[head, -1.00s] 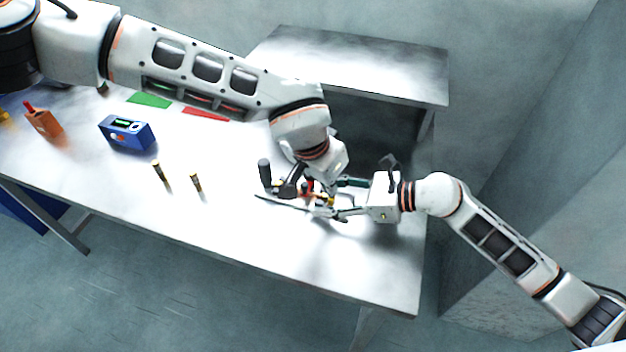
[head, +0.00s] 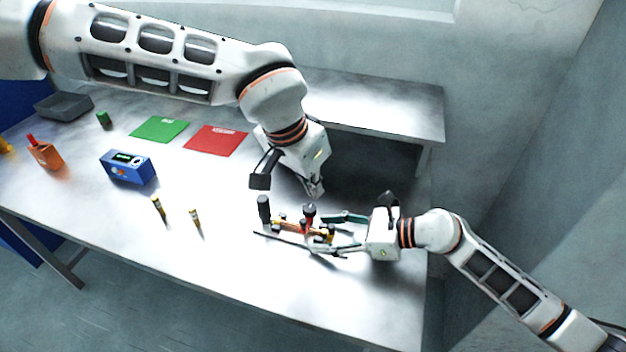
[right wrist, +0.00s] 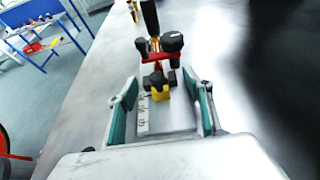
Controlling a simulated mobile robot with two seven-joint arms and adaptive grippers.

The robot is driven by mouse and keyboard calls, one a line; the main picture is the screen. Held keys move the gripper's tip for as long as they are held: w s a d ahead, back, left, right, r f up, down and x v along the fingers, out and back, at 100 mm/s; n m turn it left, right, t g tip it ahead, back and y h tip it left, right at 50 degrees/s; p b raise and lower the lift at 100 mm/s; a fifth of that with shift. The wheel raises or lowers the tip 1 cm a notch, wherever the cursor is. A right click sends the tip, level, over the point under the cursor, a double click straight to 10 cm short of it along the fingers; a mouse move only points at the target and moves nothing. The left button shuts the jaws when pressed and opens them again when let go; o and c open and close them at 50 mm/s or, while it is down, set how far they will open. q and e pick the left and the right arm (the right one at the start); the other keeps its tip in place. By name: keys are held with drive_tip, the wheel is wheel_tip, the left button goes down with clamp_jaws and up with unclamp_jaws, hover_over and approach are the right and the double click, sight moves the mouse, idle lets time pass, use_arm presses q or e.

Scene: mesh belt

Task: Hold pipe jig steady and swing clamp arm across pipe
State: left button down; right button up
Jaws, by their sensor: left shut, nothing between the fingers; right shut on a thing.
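The pipe jig (head: 322,248) lies on the metal table near its right end, with an orange-brown pipe (head: 287,226) along it. A red clamp arm (right wrist: 157,58) with a black knob (head: 309,209) stands at the pipe; whether it lies fully across is hard to tell. In the right wrist view, the jig's pale end plate (right wrist: 166,118) and yellow block (right wrist: 161,91) sit between green-padded fingers. My right gripper (head: 338,233) is shut on the jig from the right. My left gripper (head: 315,192) is shut and empty, above and behind the jig, apart from it.
A black upright post (head: 264,208) stands at the jig's left end. Farther left are a blue device (head: 128,167), a red mat (head: 216,140), a green mat (head: 159,129) and an orange item (head: 45,154). The front table middle is clear.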

drive_tip(key=o, duration=1.3)
drive_tip(key=shift+s, duration=0.1)
